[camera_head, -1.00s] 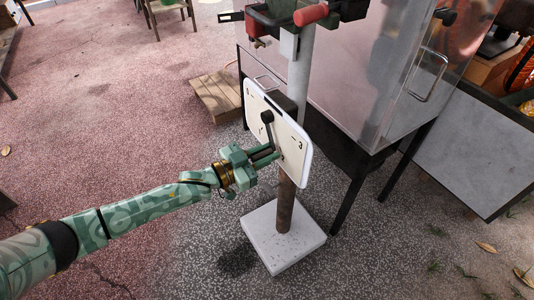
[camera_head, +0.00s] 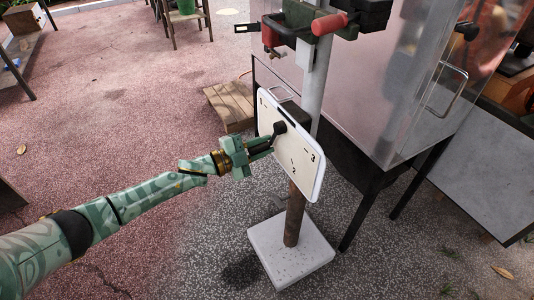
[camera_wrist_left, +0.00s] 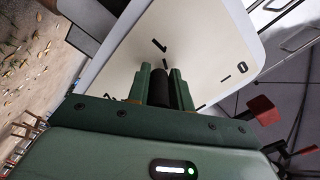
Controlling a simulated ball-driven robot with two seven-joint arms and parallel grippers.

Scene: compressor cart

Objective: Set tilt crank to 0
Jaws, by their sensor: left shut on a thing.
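The tilt crank (camera_head: 279,128) is a black lever with a dark hub on a white, round-cornered dial plate (camera_head: 302,163). A 3 shows at the plate's right and a 2 low down in the head view. My left gripper (camera_head: 266,144) is in front of the plate's left half, shut on the crank's black handle. In the left wrist view the handle (camera_wrist_left: 160,88) stands between the two green fingers. A mark like a 1 is just above it, and what looks like a 0 is to the right. The fingers hide part of the lever. My right gripper is out of view.
The plate sits on a post with a square pale base (camera_head: 290,250). A red-and-dark-green device (camera_head: 295,28) is above it. A clear-sided cabinet (camera_head: 385,80) stands close on the right. A wooden pallet (camera_head: 230,105) lies behind. The floor on the left is open.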

